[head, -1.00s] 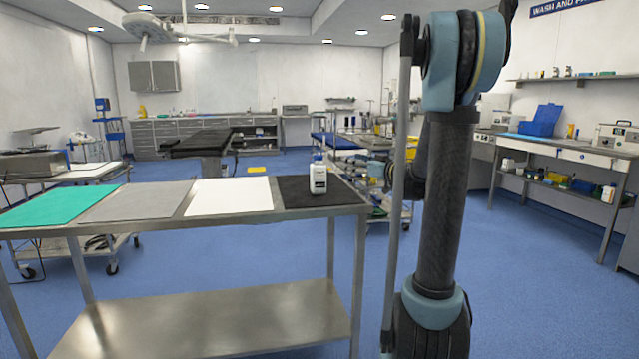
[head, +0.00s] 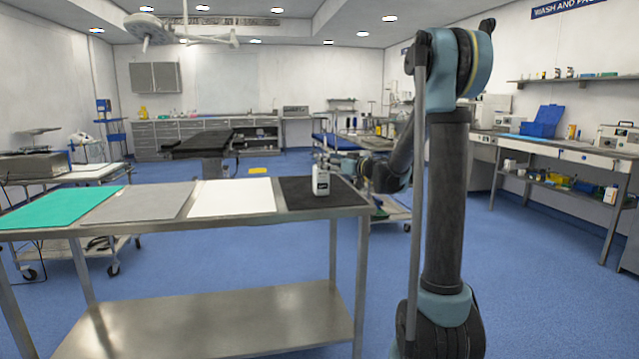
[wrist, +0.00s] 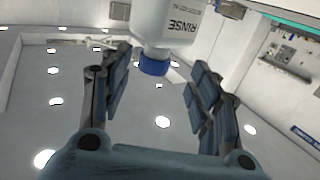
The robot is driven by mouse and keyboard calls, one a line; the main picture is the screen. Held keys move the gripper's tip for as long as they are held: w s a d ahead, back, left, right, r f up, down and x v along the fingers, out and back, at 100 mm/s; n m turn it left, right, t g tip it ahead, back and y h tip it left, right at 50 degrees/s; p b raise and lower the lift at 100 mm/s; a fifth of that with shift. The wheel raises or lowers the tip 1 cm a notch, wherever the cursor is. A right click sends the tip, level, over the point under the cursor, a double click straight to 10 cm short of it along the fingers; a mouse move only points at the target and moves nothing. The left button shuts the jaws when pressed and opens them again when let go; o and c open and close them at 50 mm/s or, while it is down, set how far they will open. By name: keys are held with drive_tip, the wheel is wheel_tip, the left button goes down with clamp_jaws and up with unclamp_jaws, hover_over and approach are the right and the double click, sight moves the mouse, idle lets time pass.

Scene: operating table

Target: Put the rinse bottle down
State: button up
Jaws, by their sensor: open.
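The rinse bottle (head: 321,183) is white with a blue cap and stands upright on the black mat (head: 345,197) at the right end of the steel table. In the wrist view the picture is turned over, and the bottle (wrist: 165,22) shows at the top with its "RINSE" label inverted and blue cap downward. My gripper (wrist: 158,62) is open, with a finger on each side of the cap and a visible gap to both. How far the bottle lies between the fingers is unclear. In the head view my gripper is small, beside the bottle's upper right.
White (head: 233,197), grey (head: 140,202) and green (head: 60,206) mats lie bare to the left on the same table (head: 210,228). Its lower shelf (head: 215,320) is empty. A trolley with items stands behind my arm. A loaded workbench (head: 560,147) runs along the right wall.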

drive_tip(key=shift+w+d+x, duration=0.1)
drive_tip(key=shift+w+x, duration=0.05)
drive_tip(key=shift+x, duration=1.15)
drive_tip(key=shift+w+d+x, duration=0.1)
drive_tip(key=shift+x, duration=1.25)
drive_tip(key=shift+c, duration=0.2)
clamp_jaws()
